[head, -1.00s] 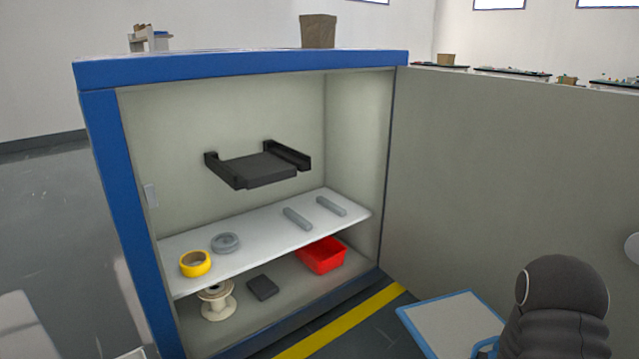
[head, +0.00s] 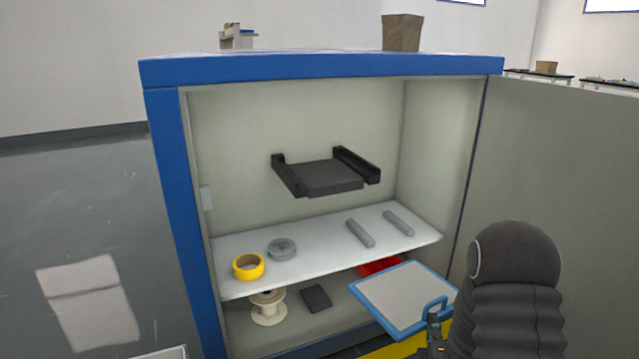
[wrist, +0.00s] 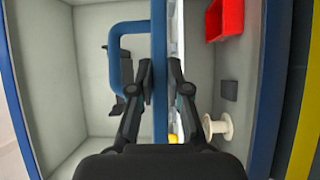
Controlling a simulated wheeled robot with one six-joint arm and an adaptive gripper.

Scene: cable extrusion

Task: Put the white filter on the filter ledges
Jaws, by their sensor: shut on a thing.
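The white filter (head: 398,293) is a flat white panel in a blue frame with a blue handle (head: 436,304). It is held tilted in front of the cabinet's lower right opening. My gripper (head: 435,327) is shut on it at the handle side. In the wrist view my gripper's fingers (wrist: 160,68) close around the blue part of the filter (wrist: 159,110), and the white face is hardly visible. The black filter ledges (head: 357,163) are on the cabinet's back wall, above the shelf and up-left of the filter, with a dark plate (head: 325,178) between them.
The white shelf (head: 315,232) holds yellow tape (head: 248,267), a grey ring (head: 282,249) and two grey bars (head: 360,233). Below are a spool (head: 267,310), a dark block (head: 316,298) and a partly covered red bin (head: 378,267). The cabinet's blue left post (head: 180,220) and open door (head: 570,200) flank the opening.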

